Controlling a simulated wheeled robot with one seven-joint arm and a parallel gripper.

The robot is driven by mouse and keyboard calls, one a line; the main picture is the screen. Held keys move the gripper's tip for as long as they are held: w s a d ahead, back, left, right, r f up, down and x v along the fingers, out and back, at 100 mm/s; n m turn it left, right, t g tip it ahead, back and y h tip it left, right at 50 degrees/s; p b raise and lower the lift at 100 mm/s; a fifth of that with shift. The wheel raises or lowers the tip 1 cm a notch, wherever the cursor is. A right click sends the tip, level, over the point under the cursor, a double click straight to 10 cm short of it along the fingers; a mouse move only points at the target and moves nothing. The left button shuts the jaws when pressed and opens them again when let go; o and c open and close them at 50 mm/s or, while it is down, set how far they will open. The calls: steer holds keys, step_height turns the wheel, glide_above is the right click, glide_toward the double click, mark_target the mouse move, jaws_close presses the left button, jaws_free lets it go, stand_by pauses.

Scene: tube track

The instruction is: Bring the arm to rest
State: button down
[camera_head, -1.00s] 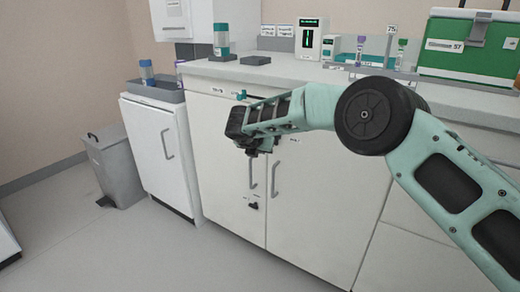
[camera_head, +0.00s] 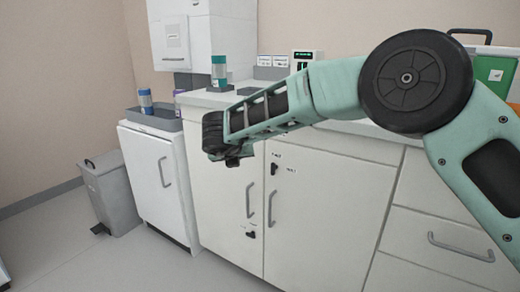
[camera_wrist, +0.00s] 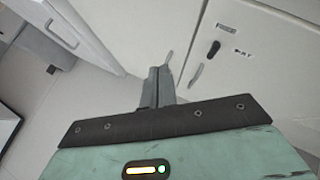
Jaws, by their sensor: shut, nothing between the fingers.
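My gripper (camera_head: 228,160) is at the end of my raised green arm, in front of the white cabinets. It looks downward and left in the head view. In the wrist view my gripper's fingers (camera_wrist: 158,84) are closed together with nothing between them. Cabinet doors and floor show beyond the fingers. The gripper is apart from the counter and touches nothing that I can see.
White cabinets (camera_head: 322,208) stand close behind my arm, with door handles facing it. A grey bin (camera_head: 110,190) stands at left. The floor (camera_head: 100,262) in front is clear.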

steer(key=s+a+r+n+t+y, duration=0.1)
steer(key=s+a+r+n+y, duration=0.2)
steer(key=s+r+n+y, duration=0.5)
steer(key=s+d+f+n+g, duration=0.15)
steer(key=s+n+g, duration=0.35)
steer(key=s+n, duration=1.1)
steer(key=s+d+f+n+g+h+p, duration=0.1)
steer(key=s+d+f+n+g+h, duration=0.25)
steer(key=s+d+n, duration=0.7)
steer(key=s+d+f+n+g+h, duration=0.4)
steer(key=s+d+n, duration=0.4)
steer(key=s+d, duration=0.5)
step_height(320, 180, up, 24)
steer(key=w+d+t+p, duration=0.1)
steer(key=w+p, duration=0.1)
steer(key=p, duration=2.2)
steer(key=shift+w+d+r+p, duration=0.15)
steer(key=shift+w+d+p, duration=0.1)
steer(key=shift+p, duration=0.15)
steer(key=shift+m+y, duration=0.25)
